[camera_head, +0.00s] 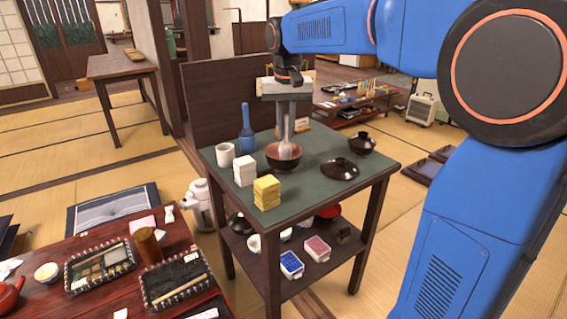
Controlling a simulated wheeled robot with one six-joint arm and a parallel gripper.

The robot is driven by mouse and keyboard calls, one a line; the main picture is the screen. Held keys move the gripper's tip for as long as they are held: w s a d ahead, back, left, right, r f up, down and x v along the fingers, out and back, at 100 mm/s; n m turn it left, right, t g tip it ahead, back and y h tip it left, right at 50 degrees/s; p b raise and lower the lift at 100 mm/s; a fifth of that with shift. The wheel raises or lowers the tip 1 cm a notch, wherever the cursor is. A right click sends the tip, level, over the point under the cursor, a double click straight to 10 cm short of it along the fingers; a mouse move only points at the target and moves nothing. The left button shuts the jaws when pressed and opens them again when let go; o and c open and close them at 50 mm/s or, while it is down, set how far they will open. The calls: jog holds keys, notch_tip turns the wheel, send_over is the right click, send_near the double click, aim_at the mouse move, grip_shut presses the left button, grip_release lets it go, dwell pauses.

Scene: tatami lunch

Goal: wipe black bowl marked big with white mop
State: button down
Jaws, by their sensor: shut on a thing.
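My gripper (286,124) points straight down above the dark table and is shut on the white mop (289,150). The mop hangs upright, its lower end inside the opening of a dark bowl (284,165). The bowl is black outside with a reddish-brown inside, and stands upright on the table. I cannot tell whether the mop touches the bowl's inner wall or bottom. No "big" mark is readable on the bowl from here. The mop hides part of the bowl's inside.
A brown panel rises behind.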

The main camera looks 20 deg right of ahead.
jog(key=shift+m, duration=0.7)
jog(key=n, duration=0.3)
jog(key=shift+s+n, duration=0.1)
jog(key=shift+n, duration=0.2)
jog(key=n, duration=0.3)
jog(key=shift+s+n+y, duration=0.15)
jog(key=shift+n+y, duration=0.15)
jog(key=n, duration=0.6)
jog(key=shift+s+a+f+n+g+y, duration=0.1)
jog(key=shift+s+n+g+y, duration=0.2)
jog(key=shift+n+y, duration=0.1)
jog(key=m, duration=0.3)
jog(key=shift+w+m, duration=0.15)
jog(key=shift+m, duration=0.15)
jog(key=m, duration=0.3)
jog(key=shift+w+m+h, duration=0.15)
jog(key=shift+m+h, duration=0.25)
jog(key=m, duration=0.6)
jog(key=shift+w+d+m+h, duration=0.2)
jog(key=shift+d+m+h, duration=0.1)
jog(key=shift+d+h, duration=0.1)
